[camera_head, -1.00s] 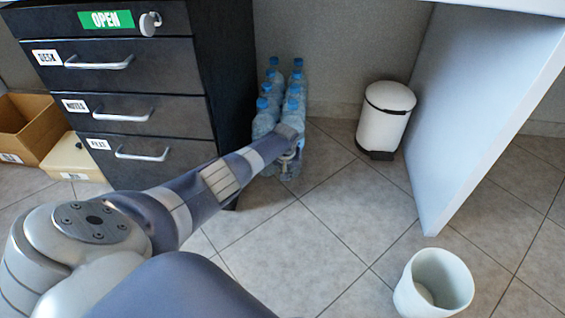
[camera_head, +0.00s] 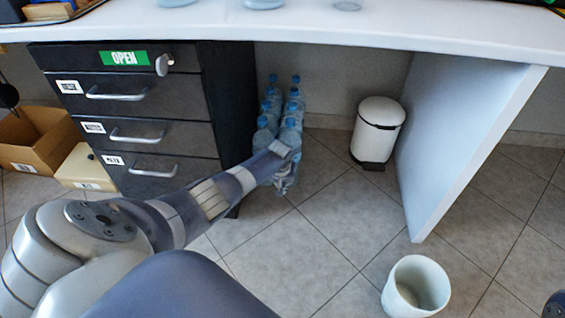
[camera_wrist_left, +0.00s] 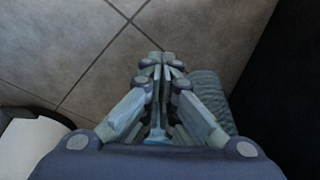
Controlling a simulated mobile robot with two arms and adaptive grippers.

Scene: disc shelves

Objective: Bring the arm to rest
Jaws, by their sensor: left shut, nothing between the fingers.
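My left arm reaches in from the left in the head view, and its gripper (camera_head: 283,184) hangs at the far end, in front of the water bottles. In the left wrist view the left gripper (camera_wrist_left: 160,58) points toward the tiled floor. Its fingers are together with nothing between them. A group of clear water bottles with blue caps (camera_head: 268,122) stands on the floor beside the drawer cabinet. The gripper and forearm hide part of the nearest bottles.
A black drawer cabinet (camera_head: 150,122) stands left of the bottles under a white desk (camera_head: 330,32). A white pedal bin (camera_head: 376,130) stands right of them, near a white desk panel (camera_head: 470,140). An open white bin (camera_head: 415,285) stands in front. Tiled floor (camera_head: 310,235) between is clear.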

